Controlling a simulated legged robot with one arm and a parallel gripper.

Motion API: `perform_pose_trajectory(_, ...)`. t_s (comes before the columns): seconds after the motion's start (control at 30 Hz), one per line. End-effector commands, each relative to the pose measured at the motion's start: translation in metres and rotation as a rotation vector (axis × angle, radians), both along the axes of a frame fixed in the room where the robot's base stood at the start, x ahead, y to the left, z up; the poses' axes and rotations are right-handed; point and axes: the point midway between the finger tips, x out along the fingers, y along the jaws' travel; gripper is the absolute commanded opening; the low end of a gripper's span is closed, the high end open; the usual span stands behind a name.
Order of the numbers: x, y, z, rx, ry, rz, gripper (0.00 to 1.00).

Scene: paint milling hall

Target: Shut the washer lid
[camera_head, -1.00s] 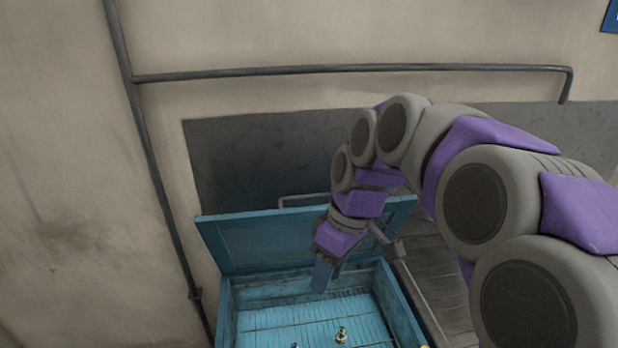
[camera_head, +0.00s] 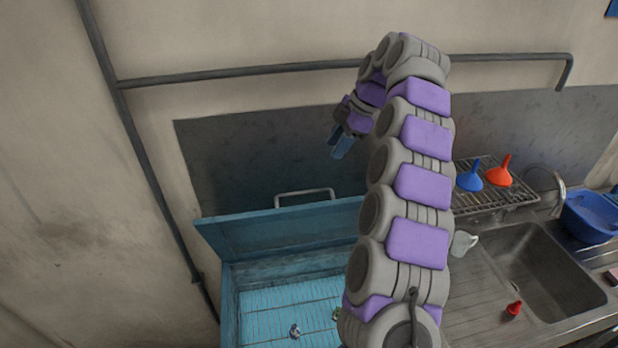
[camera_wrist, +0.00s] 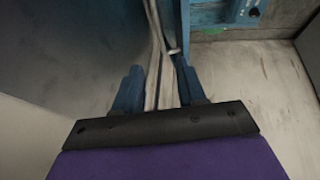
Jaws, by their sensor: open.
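The blue washer lid (camera_head: 285,238) stands open, leaning back near the dark wall panel. Its grey handle (camera_head: 304,192) sticks up along the top edge. Below it the blue washer body (camera_head: 229,310) is open, with a slatted floor and small metallic parts inside. My gripper (camera_head: 340,147) is open and empty, raised above and right of the handle, apart from the lid. My arm hides the washer's right side.
A steel sink (camera_head: 545,275) stands right of the washer. A rack (camera_head: 500,198) holds a blue funnel (camera_head: 470,178) and an orange funnel (camera_head: 499,174). A blue basin (camera_head: 592,217), a pale mug (camera_head: 463,243) and a red bottle (camera_head: 513,310) are nearby. A pipe (camera_head: 240,70) crosses the wall.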

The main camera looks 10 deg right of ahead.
Motion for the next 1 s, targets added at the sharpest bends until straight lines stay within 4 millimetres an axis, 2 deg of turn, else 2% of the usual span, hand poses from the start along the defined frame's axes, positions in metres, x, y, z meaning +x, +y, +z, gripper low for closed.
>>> perform_pose_trajectory(0.23, 0.004, 0.006, -0.006, -0.011, -0.012, 0.022, 0.40)
perform_pose_trajectory(0.57, 0.011, 0.005, -0.043, 0.003, -0.010, 0.016, 0.40)
perform_pose_trajectory(0.87, 0.017, 0.034, -0.081, -0.004, -0.009, 0.023, 0.40)
perform_pose_trajectory(1.0, 0.021, 0.050, -0.107, -0.008, -0.007, 0.022, 0.40)
